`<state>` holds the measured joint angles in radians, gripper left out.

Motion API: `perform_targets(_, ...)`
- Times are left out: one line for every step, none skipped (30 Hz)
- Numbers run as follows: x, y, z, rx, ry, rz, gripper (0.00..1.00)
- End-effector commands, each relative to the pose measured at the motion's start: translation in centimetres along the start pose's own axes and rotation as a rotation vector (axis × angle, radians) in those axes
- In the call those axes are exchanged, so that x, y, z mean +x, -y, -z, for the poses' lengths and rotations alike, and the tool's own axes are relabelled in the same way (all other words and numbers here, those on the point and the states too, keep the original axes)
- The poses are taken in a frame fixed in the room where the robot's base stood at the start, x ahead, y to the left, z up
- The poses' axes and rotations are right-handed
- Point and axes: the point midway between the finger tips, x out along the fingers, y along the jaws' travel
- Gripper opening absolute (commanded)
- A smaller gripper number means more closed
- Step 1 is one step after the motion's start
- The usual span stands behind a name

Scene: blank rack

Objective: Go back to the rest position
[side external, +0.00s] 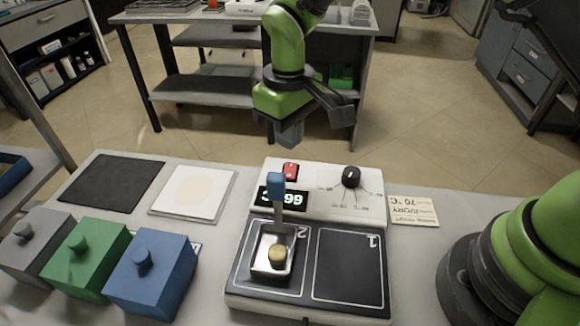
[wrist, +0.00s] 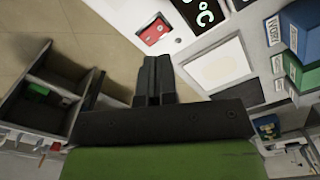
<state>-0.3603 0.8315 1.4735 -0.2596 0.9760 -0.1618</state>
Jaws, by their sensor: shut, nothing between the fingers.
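My gripper (side external: 289,133) hangs above the back edge of the white heating device (side external: 318,188), clear of it. Its fingers are together and empty; the wrist view shows them closed as well (wrist: 153,82). The device has a red switch (side external: 290,170), a dark knob (side external: 351,177) and a lit display (side external: 283,197), partly hidden by a blue handle (side external: 276,181). That handle belongs to a metal tray (side external: 262,262) standing on the plate marked 2, with a yellowish piece (side external: 277,253) in it. The plate marked 1 (side external: 347,265) is bare.
Grey (side external: 35,247), green (side external: 85,262) and blue (side external: 150,272) knobbed boxes stand at the front left. A black mat (side external: 112,181) and a white square plate (side external: 192,193) lie behind them. A note card (side external: 413,211) lies right of the device. A shelved bench (side external: 215,90) stands beyond.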

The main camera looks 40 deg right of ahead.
Motion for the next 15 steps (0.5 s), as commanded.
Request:
perform_targets(-0.2, 0.0, 0.0, 0.0, 0.0, 0.0, 0.0)
perform_targets(-0.2, 0.0, 0.0, 0.0, 0.0, 0.0, 0.0)
perform_targets(-0.2, 0.0, 0.0, 0.0, 0.001, 0.0, 0.0)
perform_targets(-0.2, 0.0, 0.0, 0.0, 0.001, 0.0, 0.0)
perform_targets(-0.2, 0.0, 0.0, 0.0, 0.001, 0.0, 0.0)
perform_targets(-0.2, 0.0, 0.0, 0.0, 0.001, 0.0, 0.0)
perform_targets(-0.2, 0.0, 0.0, 0.0, 0.001, 0.0, 0.0)
perform_targets(-0.2, 0.0, 0.0, 0.0, 0.001, 0.0, 0.0)
perform_targets(-0.2, 0.0, 0.0, 0.0, 0.001, 0.0, 0.0)
perform_targets(-0.3, 0.0, 0.0, 0.001, 0.0, 0.0, 0.0)
perform_targets(-0.4, -0.1, 0.0, 0.003, -0.002, 0.001, 0.0)
perform_targets(-0.8, -0.1, -0.1, 0.008, -0.008, 0.003, 0.0)
perform_targets(-1.2, -0.3, -0.1, 0.015, -0.015, 0.005, 0.0)
perform_targets(-1.8, -0.5, -0.3, 0.024, -0.023, 0.008, 0.0)
perform_targets(-2.8, -0.8, -0.5, 0.041, -0.04, 0.013, 0.0)
